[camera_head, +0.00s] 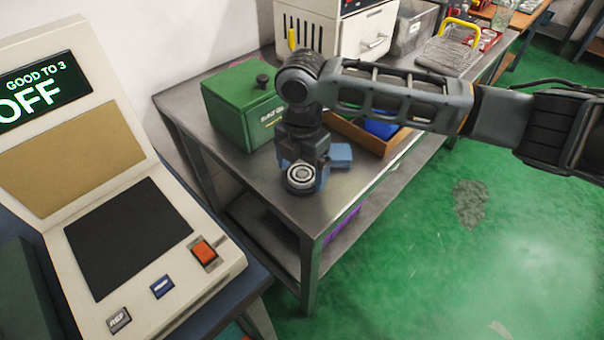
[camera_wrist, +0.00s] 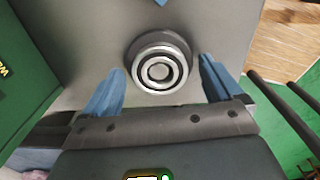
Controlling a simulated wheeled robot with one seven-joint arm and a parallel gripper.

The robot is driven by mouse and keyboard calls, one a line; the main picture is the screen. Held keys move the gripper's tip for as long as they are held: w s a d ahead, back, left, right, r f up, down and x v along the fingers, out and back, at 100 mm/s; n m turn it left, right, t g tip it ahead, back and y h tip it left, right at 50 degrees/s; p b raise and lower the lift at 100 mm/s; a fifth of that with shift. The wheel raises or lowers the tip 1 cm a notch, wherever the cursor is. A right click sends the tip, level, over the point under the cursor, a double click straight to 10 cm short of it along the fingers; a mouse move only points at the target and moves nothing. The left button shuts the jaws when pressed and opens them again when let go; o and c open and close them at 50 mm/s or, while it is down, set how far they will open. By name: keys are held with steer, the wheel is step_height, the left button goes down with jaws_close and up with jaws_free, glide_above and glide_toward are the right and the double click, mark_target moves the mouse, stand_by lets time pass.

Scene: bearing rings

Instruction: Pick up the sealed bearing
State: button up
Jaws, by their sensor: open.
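The bearing (camera_head: 300,174) is a round metal ring with a dark band and a bright inner ring. It lies on the grey metal table (camera_head: 345,196), near its front corner. In the wrist view the bearing (camera_wrist: 159,66) sits just ahead of and between the two blue fingers. My gripper (camera_head: 308,176) points down at the bearing. In the wrist view my gripper (camera_wrist: 163,82) is open, with a gap between each finger and the ring. I cannot tell whether the bearing is sealed.
A green box (camera_head: 243,105) stands behind left on the table, also at left in the wrist view (camera_wrist: 22,75). A console (camera_head: 150,215) fills the left foreground.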

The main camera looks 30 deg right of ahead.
steer(key=c, duration=1.1)
steer(key=shift+r, duration=0.1)
steer(key=shift+r, duration=0.55)
step_height(320, 180, up, 3)
steer(key=shift+f, duration=0.1)
steer(key=s+d+r, duration=0.1)
steer(key=d+r, duration=0.1)
steer(key=d, duration=0.1)
steer(key=s+d+r, duration=0.2)
steer(key=d, duration=0.2)
steer(key=s+d+r+b, duration=0.1)
steer(key=d+r, duration=0.2)
steer(key=shift+s+d, duration=0.2)
steer(key=shift+d, duration=0.2)
